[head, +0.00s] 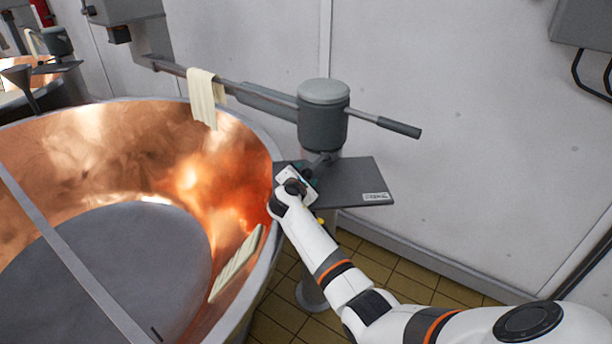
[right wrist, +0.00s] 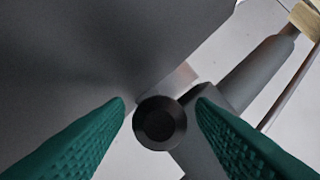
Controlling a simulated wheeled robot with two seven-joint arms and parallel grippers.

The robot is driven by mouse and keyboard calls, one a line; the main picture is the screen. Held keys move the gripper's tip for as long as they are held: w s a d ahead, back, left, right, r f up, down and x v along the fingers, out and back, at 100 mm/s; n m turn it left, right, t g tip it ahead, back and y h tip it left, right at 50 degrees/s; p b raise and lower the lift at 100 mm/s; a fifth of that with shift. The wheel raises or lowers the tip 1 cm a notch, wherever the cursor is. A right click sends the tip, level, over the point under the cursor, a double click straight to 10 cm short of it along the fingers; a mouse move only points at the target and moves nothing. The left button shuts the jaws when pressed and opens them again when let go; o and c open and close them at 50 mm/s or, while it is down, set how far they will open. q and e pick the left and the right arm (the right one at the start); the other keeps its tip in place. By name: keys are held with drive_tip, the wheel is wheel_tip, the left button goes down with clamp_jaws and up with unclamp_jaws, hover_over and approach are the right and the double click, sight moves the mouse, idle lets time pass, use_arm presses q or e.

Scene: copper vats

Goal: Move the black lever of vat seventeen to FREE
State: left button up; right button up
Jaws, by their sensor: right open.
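The copper vat (head: 265,150) fills the left of the head view. At its right rim stands a grey cylindrical head (head: 323,128) above a dark flat plate (head: 350,182). My right gripper (head: 304,169) is over the plate's left part, just below the cylinder. In the right wrist view its two green fingers are open, one on each side of a round black knob (right wrist: 160,122), apparently the end of the black lever (head: 321,160). I see no clear contact with the knob. The lever is partly hidden by my gripper in the head view. My left gripper is not in view.
A horizontal bar with a dark grip (head: 399,127) sticks out right of the cylinder. A pale cloth (head: 204,97) hangs on the bar's left part. The plate's small label (head: 375,196) is unreadable. A white wall (head: 450,90) stands close behind.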

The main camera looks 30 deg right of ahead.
drive_tip(key=shift+w+d+f, duration=0.15)
drive_tip(key=shift+w+d, duration=0.15)
drive_tip(key=shift+d, duration=0.1)
clamp_jaws()
